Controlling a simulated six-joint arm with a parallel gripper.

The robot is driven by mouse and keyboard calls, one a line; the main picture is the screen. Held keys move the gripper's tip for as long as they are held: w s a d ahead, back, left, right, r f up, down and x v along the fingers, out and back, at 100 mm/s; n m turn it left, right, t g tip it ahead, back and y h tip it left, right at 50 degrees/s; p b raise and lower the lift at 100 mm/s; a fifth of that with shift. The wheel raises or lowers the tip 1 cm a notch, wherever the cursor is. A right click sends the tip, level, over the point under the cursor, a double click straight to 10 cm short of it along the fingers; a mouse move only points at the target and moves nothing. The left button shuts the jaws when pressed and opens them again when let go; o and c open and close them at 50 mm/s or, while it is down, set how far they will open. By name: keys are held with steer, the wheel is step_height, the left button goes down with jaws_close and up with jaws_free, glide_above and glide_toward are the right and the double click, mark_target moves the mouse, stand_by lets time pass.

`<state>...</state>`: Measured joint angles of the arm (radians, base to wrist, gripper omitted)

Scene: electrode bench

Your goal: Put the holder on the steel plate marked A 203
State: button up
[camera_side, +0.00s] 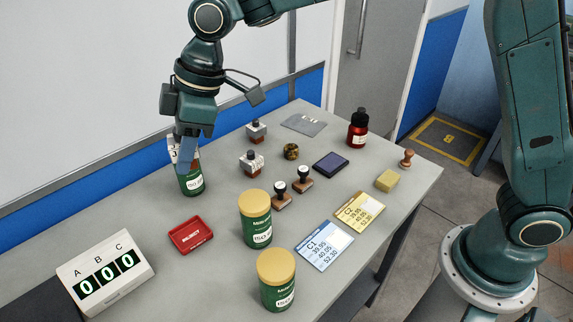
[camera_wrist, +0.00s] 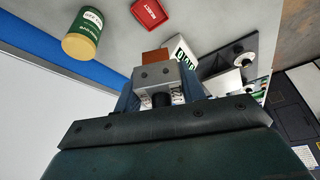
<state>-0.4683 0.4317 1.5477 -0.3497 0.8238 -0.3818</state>
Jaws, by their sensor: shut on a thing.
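My gripper (camera_side: 187,155) is in the air at the left of the bench in the side view. In the wrist view my gripper (camera_wrist: 160,92) is shut on a grey holder (camera_wrist: 155,76) with two dark screws and a reddish-brown block at its far end. In the side view the fingers mostly hide this holder; a pale marked face shows beside them. Two similar holders stand on the bench, one at the back (camera_side: 256,130) and one nearer (camera_side: 251,163). A flat grey steel plate (camera_side: 300,125) with a small pale label lies at the back, apart from my gripper; its marking is unreadable.
A green canister (camera_side: 191,182) appears directly below my gripper. Two more canisters (camera_side: 256,222) (camera_side: 279,285), a red tray (camera_side: 190,236) and a counter box (camera_side: 105,273) stand nearer. Stamps (camera_side: 303,179), an ink pad (camera_side: 331,162) and a red bottle (camera_side: 357,130) occupy the middle and right.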

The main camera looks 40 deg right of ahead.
steer(key=w+d+m+t+h, duration=0.1)
steer(key=w+d+m, duration=0.1)
steer(key=w+d, duration=0.35)
steer(key=w+d+m, duration=0.3)
steer(key=d, duration=0.6)
steer(key=w+d+m+t+h, duration=0.15)
steer(key=w+d, duration=0.25)
steer(key=d, duration=0.4)
steer(key=w+d+m+h, duration=0.1)
steer(key=d+m, duration=0.5)
steer(key=d, duration=1.6)
steer(key=shift+w+d+r+m, duration=0.25)
steer(key=shift+w+d+m, duration=0.15)
steer(key=shift+w, duration=0.25)
steer(key=shift+f+h, duration=0.1)
steer(key=shift+h, duration=0.15)
glide_above(300, 122)
steer(key=s, duration=0.1)
steer(key=f, duration=1.5)
steer(key=shift+s+f, duration=0.2)
steer(key=shift+f, duration=0.05)
steer(key=shift+f, duration=2.15)
steer(key=shift+f, duration=0.15)
